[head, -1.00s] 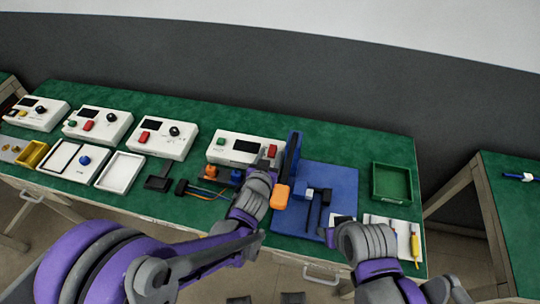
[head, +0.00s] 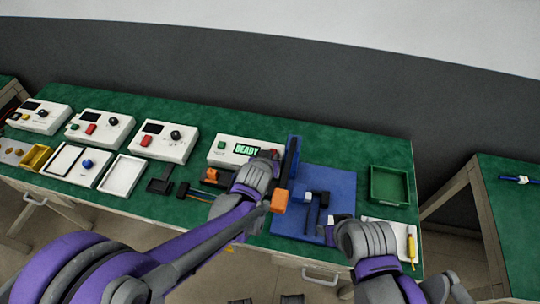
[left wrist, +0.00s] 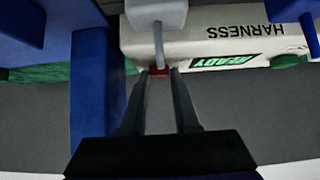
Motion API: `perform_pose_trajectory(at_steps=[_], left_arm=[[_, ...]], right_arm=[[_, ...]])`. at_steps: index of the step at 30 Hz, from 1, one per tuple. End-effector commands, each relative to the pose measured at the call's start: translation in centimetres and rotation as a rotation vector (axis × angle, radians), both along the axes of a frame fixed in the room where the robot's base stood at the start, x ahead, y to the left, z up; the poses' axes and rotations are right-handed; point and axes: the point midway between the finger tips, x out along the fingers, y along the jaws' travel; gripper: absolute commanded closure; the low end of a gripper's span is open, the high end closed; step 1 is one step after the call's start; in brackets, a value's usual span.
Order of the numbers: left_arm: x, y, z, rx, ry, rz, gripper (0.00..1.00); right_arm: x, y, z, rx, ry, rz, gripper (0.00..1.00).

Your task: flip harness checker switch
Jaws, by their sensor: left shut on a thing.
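The harness checker (head: 218,151) is a white box at the back of the green table, with its display (head: 246,149) reading READY in green. It shows upside down in the left wrist view, with the word HARNESS on its case (left wrist: 215,25). My left gripper (left wrist: 160,78) is at the checker, its two fingers close together on the red switch (left wrist: 160,71). In the head view my left wrist hides the switch and most of the fingers. My right gripper (head: 334,228) is low by the front of the blue fixture; its fingers are too unclear to judge.
The blue fixture (head: 335,180), with a tall blue post (head: 292,155) and orange block (head: 279,201), stands just right of my left gripper. A green tray (head: 389,186) is at the right. Other white boxes (head: 165,145) line the left.

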Motion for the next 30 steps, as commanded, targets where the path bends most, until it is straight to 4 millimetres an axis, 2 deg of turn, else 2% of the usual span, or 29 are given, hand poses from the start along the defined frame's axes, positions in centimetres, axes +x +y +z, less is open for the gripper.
perform_pose_trajectory(at_steps=[8,9,13,23,30], left_arm=[[0.1,0.0,0.0,0.0,0.001,0.0,1.0],[0.1,0.0,0.0,0.0,0.0,0.0,0.63],[0.1,0.0,0.0,0.0,0.0,0.0,0.4],[-0.1,0.0,0.1,0.0,0.0,0.0,0.4],[-2.3,0.7,2.0,0.0,0.0,-0.001,0.4]], right_arm=[[0.0,0.0,-0.1,0.0,0.0,0.0,0.5],[0.0,0.0,-0.1,0.0,0.0,0.0,0.5],[0.0,0.0,-0.1,0.0,0.0,0.0,0.5],[0.0,0.0,0.0,0.0,0.0,0.0,0.5],[0.0,0.0,0.2,0.0,-0.001,0.0,0.5]])
